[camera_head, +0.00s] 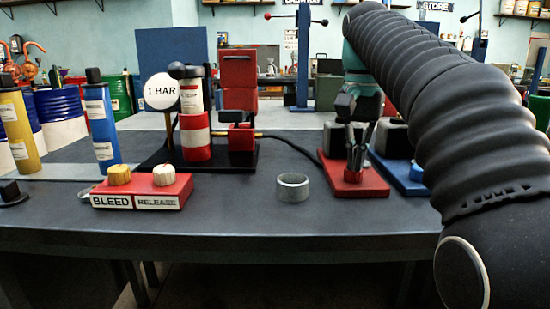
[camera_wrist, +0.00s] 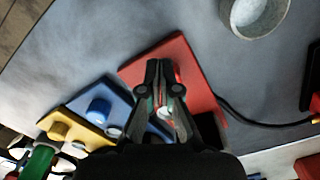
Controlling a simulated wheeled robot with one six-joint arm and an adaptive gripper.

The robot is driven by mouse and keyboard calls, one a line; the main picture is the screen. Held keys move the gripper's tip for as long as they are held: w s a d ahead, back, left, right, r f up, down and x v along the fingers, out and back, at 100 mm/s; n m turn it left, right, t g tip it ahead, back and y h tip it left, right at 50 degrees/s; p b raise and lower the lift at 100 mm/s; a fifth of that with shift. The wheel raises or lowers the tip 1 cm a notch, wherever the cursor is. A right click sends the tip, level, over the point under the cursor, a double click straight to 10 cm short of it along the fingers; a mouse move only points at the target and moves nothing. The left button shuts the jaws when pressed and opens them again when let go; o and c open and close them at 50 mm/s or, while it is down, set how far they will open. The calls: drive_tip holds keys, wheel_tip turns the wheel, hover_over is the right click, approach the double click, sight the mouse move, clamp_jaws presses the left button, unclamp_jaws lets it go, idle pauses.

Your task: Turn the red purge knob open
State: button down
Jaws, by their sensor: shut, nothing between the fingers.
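The red purge block (camera_head: 372,188) lies flat on the table, right of centre in the head view. It also shows in the wrist view (camera_wrist: 196,62) as a red plate. A small red knob (camera_head: 353,176) shows on it in the head view, directly below my fingertips. In the wrist view my fingers cover the knob. My gripper (camera_head: 353,162) points down over the red block, shut and with nothing held; it also shows in the wrist view (camera_wrist: 160,66). I cannot tell whether the fingertips touch the knob.
A blue block with a blue knob (camera_wrist: 98,110) and a yellow block with a yellow knob (camera_wrist: 58,131) stand beside the red one. A grey metal ring (camera_head: 292,188) stands left of it. A black hose (camera_head: 294,146) runs to the red block. The table's front middle is clear.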

drive_tip(key=shift+f+b, duration=0.4)
drive_tip(key=shift+f, duration=0.5)
drive_tip(key=shift+w+a+r+p, duration=0.1)
drive_tip(key=shift+w+p, duration=0.05)
drive_tip(key=shift+p, duration=0.45)
drive_tip(key=shift+w+a+p, duration=0.25)
drive_tip(key=shift+a+p, duration=0.2)
drive_tip(key=shift+p, duration=0.9)
drive_tip(key=shift+s+a, duration=0.25)
drive_tip(key=shift+s, duration=0.05)
wheel_tip(320, 180, up, 6)
drive_tip(key=shift+f, duration=0.1)
idle(0.5)
